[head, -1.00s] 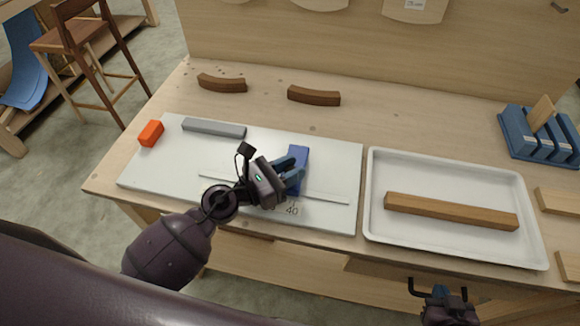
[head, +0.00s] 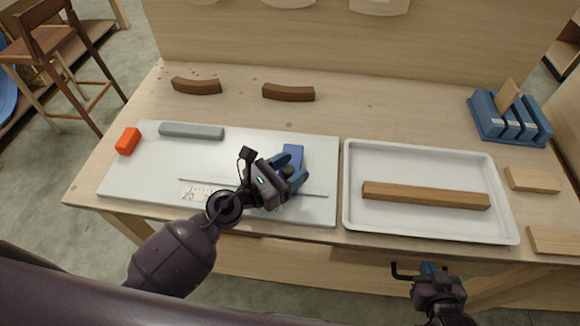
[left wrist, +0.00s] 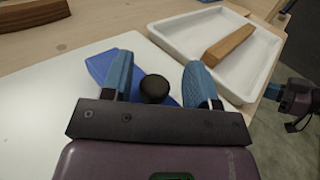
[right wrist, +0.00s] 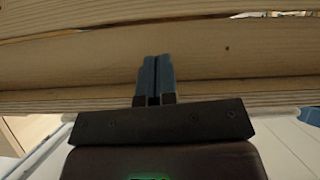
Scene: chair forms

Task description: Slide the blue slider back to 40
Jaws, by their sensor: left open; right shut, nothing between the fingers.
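The blue slider (head: 292,155) lies across the thin slot (head: 210,182) on the white board (head: 130,180). My left gripper (head: 290,175) is low over the slider's near part. In the left wrist view, its open fingers (left wrist: 158,72) stand either side of a round black knob (left wrist: 154,89), with the blue slider (left wrist: 102,66) beneath. I cannot tell whether a finger touches the knob. Number marks (head: 195,194) show left of my arm, including 20; the 40 mark is hidden behind my gripper. My right gripper (head: 427,268) is shut and empty off the table's front edge.
A white tray (head: 420,229) with a wooden bar (head: 425,195) stands right of the board. A grey bar (head: 191,131) and orange block (head: 128,141) are on the board's left part. Two brown curved pieces (head: 197,86) lie behind. A blue rack (head: 510,125) stands far right.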

